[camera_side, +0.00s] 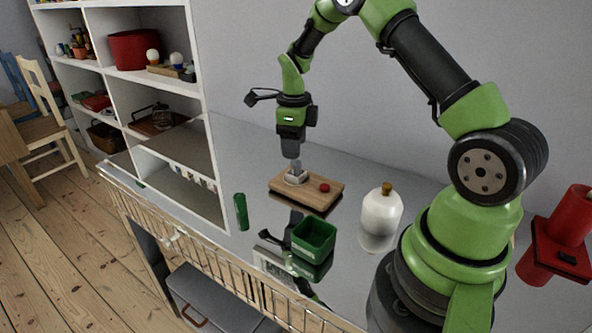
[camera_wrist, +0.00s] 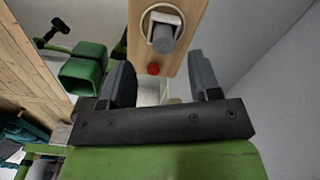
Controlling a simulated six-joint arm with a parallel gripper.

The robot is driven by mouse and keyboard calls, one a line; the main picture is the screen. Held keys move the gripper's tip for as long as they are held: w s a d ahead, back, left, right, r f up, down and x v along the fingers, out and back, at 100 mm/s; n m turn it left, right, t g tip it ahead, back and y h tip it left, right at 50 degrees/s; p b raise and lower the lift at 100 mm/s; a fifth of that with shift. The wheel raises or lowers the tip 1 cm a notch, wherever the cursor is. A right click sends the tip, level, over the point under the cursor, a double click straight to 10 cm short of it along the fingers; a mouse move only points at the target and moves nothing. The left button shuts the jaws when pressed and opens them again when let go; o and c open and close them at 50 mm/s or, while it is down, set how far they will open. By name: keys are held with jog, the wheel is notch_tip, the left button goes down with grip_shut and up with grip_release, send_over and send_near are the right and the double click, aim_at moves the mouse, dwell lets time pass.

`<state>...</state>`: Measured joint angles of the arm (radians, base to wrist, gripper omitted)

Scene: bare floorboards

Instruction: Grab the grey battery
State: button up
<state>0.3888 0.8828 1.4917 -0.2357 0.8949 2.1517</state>
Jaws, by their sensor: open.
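The grey battery (camera_side: 296,168) stands upright in a pale holder on a wooden board (camera_side: 318,190). In the wrist view the battery (camera_wrist: 162,40) shows as a grey cylinder, with the white holder (camera_wrist: 164,18) around it near the top edge. My gripper (camera_side: 292,155) points down just above the battery in the side view. In the wrist view my gripper (camera_wrist: 160,60) has its two dark fingers wide apart with nothing held between them. The battery appears beyond the fingertips there. The side view is too small to tell the exact gap.
A red ball (camera_side: 324,187) sits on the board. A green open box (camera_side: 314,237) and a green cylinder (camera_side: 241,212) stand in front of it on the shiny table. A white bottle (camera_side: 380,213) stands to the right. White shelves (camera_side: 212,100) rise at the left.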

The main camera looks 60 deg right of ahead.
aim_at(296, 162)
jog(key=f, duration=0.5)
jog(key=shift+s+d+f, duration=0.15)
jog(key=shift+d+f, duration=0.05)
jog(key=shift+f, duration=0.1)
jog(key=c, duration=1)
